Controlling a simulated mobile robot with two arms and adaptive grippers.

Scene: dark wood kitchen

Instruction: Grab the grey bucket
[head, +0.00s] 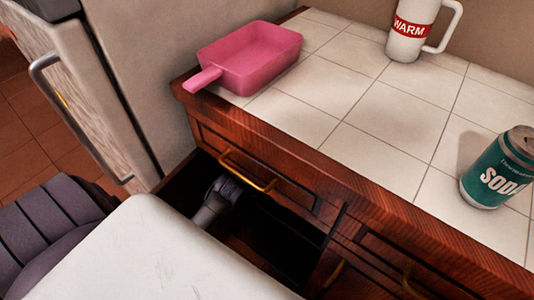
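No grey bucket can be made out in the head view. The only bucket-like thing is a pink rectangular open container (250,58) with a short handle pointing to the lower left. It sits at the far left end of the tiled counter. A dark grey rounded part (218,197) shows in front of the cabinet, partly hidden by a pale panel; I cannot tell what it belongs to. Neither gripper's fingers can be made out.
The white tiled counter (378,115) has a wooden edge. A white mug (410,30) marked WARM stands at the back, and a green soda can (498,170) at the right. Drawers with brass handles (247,170) and a dark opening lie below. A fridge (88,100) stands left.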

